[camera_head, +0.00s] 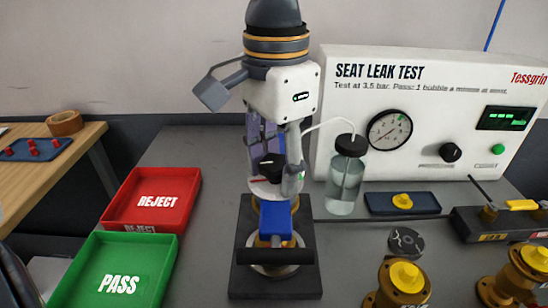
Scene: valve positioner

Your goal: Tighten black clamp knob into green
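The black clamp knob (270,166) shows in the middle of the head view, on a pale round dial (266,188) with a red mark at its left and a small green one at its right. My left gripper (278,176) comes down from above over the knob. One grey finger reaches down just right of the knob. The other finger is hard to make out, so I cannot tell whether the gripper touches or grips the knob. Below stands the clamp fixture with a blue block (275,220), a black bar (262,257) and a dark base (275,288). My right gripper is not in view.
A red REJECT tray (191,194) and green PASS tray (165,256) lie left. A bottle (346,182) with a tube stands close right of my gripper. Behind it is the leak test panel (430,75). Brass valves with yellow caps (408,276) stand at front right.

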